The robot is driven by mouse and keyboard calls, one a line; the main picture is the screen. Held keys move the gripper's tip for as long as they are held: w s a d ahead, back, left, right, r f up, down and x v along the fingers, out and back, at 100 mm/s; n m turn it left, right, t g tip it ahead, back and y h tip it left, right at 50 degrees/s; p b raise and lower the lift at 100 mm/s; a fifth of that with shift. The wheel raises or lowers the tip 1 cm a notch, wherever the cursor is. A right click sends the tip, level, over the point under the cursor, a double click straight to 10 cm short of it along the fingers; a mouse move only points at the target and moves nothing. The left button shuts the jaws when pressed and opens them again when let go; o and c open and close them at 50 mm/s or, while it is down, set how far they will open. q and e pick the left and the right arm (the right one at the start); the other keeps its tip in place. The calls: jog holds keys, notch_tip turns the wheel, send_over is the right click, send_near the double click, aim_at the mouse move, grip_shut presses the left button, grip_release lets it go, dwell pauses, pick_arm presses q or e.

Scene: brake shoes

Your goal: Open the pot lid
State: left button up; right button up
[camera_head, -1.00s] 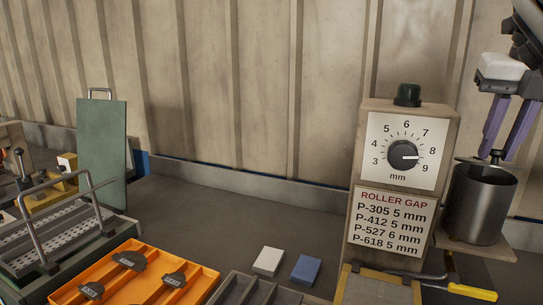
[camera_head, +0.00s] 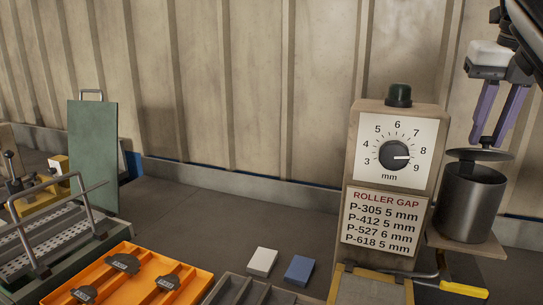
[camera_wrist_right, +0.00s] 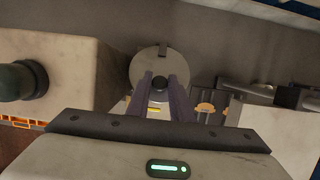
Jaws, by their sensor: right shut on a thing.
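The pot (camera_head: 468,205) is a dark metal cylinder on a small wooden shelf at the right of the head view. Its lid (camera_head: 465,154) is a thin dark disc, raised above the pot's rim and held roughly level. My right gripper (camera_head: 486,143) is above the pot, with its purple fingers shut on the lid's knob. In the right wrist view the lid (camera_wrist_right: 149,66) is a grey disc with a notch at its edge, and its dark knob (camera_wrist_right: 159,83) sits between the fingertips. My left gripper is not in view.
A yellow-handled tool (camera_head: 463,288) lies below the shelf. An orange tray (camera_head: 190,290), two small blocks and a green panel (camera_head: 92,155) are further left.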

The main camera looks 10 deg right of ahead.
jog(key=shift+w+d+r, duration=0.1)
jog(key=shift+w+r, duration=0.05)
jog(key=shift+w+d+r, duration=0.3)
jog(key=shift+w+r, duration=0.3)
jog(key=shift+w, duration=0.1)
jog(key=shift+w+d+r+g, duration=0.35)
jog(key=shift+w+d, duration=0.1)
jog(key=shift+w, duration=0.25)
jog(key=shift+s, duration=0.1)
